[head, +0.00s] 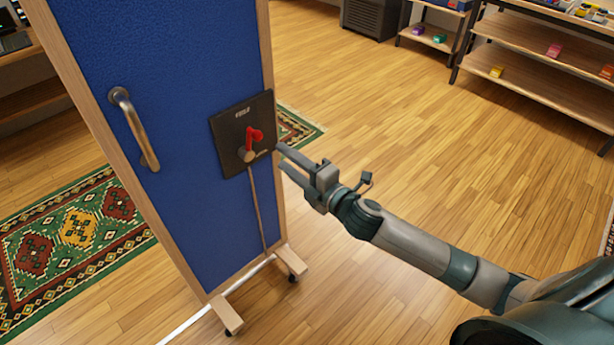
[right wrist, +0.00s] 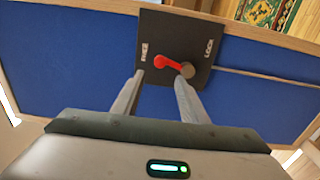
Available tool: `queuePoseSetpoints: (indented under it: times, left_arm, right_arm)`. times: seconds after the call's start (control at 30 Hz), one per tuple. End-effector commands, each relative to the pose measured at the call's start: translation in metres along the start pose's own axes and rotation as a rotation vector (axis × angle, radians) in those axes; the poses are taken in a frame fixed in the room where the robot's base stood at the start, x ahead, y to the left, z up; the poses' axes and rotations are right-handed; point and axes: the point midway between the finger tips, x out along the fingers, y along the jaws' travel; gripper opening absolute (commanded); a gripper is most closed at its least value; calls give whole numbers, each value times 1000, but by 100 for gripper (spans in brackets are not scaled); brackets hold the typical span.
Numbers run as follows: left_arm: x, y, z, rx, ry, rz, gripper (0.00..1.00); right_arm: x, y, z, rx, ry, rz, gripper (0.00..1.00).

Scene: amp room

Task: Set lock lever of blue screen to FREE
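The blue screen (head: 175,100) stands upright, with a black lock plate (head: 228,132) on its face. The plate carries a red lever (head: 254,136) with a round brown knob (head: 248,156) at its lower end. In the right wrist view the red lever (right wrist: 170,62) lies between a left label that seems to read FREE and a right label LOCK; its knob (right wrist: 187,70) is on the LOCK side. My right gripper (head: 279,155) is open and empty, its fingertips just right of the plate. In the wrist view its fingers point at the lever, seemingly apart from it. My left gripper is not in view.
A metal handle (head: 135,128) is on the screen's left side. A cord (head: 257,205) hangs below the plate. The screen has wooden wheeled feet (head: 227,315). A patterned rug (head: 75,235) lies behind. Shelves (head: 545,65) stand at the back right; the floor between is clear.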

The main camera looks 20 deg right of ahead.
Motion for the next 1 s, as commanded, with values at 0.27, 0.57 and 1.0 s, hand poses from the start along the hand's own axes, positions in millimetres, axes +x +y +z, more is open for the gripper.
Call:
queuePoseSetpoints:
  times: [0.27, 0.57, 1.0]
  left_arm:
    - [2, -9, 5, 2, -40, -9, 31]
    - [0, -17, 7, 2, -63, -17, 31]
    - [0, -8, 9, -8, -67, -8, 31]
  right_arm:
    - [-45, -2, 0, 0, 1, -1, 40]
    - [-66, 0, 0, 0, 1, 0, 40]
    - [-67, 0, 0, -1, 1, 0, 40]
